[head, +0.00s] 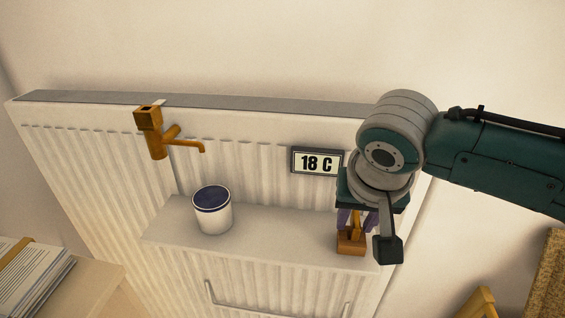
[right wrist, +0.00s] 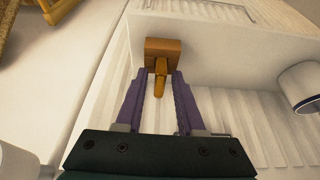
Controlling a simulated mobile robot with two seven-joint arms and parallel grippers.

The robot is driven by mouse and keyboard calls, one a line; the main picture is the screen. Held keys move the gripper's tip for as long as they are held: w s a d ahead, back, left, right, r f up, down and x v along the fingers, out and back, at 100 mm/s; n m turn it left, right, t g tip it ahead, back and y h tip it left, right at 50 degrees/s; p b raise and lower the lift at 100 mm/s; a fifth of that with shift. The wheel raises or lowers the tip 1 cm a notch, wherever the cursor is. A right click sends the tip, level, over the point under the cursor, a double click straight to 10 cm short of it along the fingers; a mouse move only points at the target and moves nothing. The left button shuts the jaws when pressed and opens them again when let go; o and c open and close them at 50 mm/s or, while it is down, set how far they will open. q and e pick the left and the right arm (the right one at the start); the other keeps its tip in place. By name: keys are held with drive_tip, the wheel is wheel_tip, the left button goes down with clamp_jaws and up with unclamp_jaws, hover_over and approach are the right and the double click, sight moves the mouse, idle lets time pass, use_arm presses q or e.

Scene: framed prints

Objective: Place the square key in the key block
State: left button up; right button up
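A brown block (head: 351,246) sits at the right end of the radiator's white shelf. It also shows in the right wrist view (right wrist: 163,46). An orange-brown stem, which looks like the square key (right wrist: 159,82), rises from the block; I cannot tell how it sits in it. My right gripper (right wrist: 159,78) is over the block with its two purple fingers on either side of the stem. Gaps show between the stem and both fingers, so it is open. In the head view, my wrist partly hides the stem and fingers. My left gripper is in neither view.
A brass tap-like fitting (head: 155,130) with a square opening on top is at the radiator's upper left. A white cup with a dark blue top (head: 212,210) stands on the shelf (head: 285,240). An "18 C" display (head: 317,162) is beside my right wrist. Shelf space between cup and block is clear.

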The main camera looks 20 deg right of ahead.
drive_tip(key=shift+o, duration=0.2)
drive_tip(key=shift+r, duration=0.25)
drive_tip(key=p+v, duration=0.3)
drive_tip(key=v, duration=0.8)
drive_tip(key=s+a+f+n+y, duration=0.2)
drive_tip(key=s+a+n+y, duration=0.15)
drive_tip(key=s+a, duration=0.35)
drive_tip(key=s+d+n, duration=0.3)
drive_tip(key=s+n, duration=0.2)
drive_tip(key=s, duration=0.5)
drive_tip(key=shift+f+h, duration=0.2)
drive_tip(key=shift+h, duration=0.25)
drive_tip(key=shift+s, duration=0.1)
